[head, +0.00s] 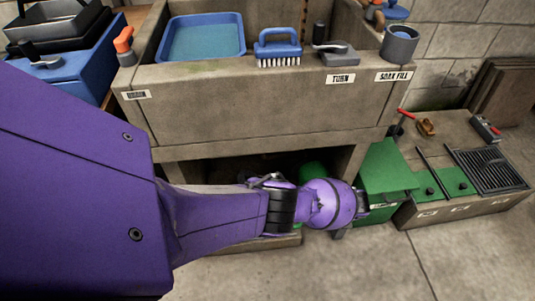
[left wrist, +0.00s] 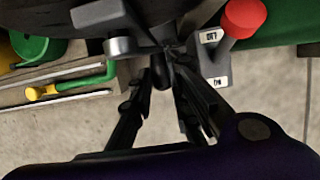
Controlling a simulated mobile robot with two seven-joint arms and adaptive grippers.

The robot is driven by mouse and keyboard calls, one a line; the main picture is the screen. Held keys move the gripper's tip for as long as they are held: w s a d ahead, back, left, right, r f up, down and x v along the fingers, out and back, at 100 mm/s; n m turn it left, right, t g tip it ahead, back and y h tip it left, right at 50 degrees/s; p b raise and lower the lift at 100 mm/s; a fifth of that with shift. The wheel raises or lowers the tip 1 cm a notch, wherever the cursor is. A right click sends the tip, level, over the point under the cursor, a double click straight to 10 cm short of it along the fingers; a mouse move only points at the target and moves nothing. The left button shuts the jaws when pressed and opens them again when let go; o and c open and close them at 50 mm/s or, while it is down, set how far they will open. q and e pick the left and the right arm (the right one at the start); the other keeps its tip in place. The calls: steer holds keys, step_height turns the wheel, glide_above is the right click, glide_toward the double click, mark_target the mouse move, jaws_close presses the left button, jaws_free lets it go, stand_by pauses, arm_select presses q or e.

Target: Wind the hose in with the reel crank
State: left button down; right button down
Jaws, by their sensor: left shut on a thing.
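In the left wrist view my left gripper (left wrist: 165,78) is shut on a dark upright grip, which appears to be the crank handle (left wrist: 161,66). A grey metal hub and dark crank arm (left wrist: 125,45) lie just left of it, against a large dark round shape that may be the reel (left wrist: 40,15). A green hose end (left wrist: 85,82) with a yellow tip lies at the left. In the head view my left gripper (head: 350,212) is at the left side of a green box (head: 385,175), and my wrist hides what it holds. My right gripper is out of view.
A lever with a red knob (left wrist: 244,17) and an off/on label stands close to the right of the fingers. The floor (head: 330,270) in front is clear.

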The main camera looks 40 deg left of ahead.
arm_select(q)
steer(key=shift+w+a+r, duration=0.2)
steer(key=shift+w+a, duration=0.1)
steer(key=shift+a, duration=0.05)
steer(key=c, duration=1.8)
jaws_free()
steer(key=shift+o, duration=0.2)
steer(key=shift+d, duration=0.15)
steer(key=shift+d, duration=0.15)
steer(key=v, duration=1.1)
steer(key=shift+s+r, duration=0.15)
steer(key=shift+r, duration=0.25)
steer(key=shift+d, duration=0.1)
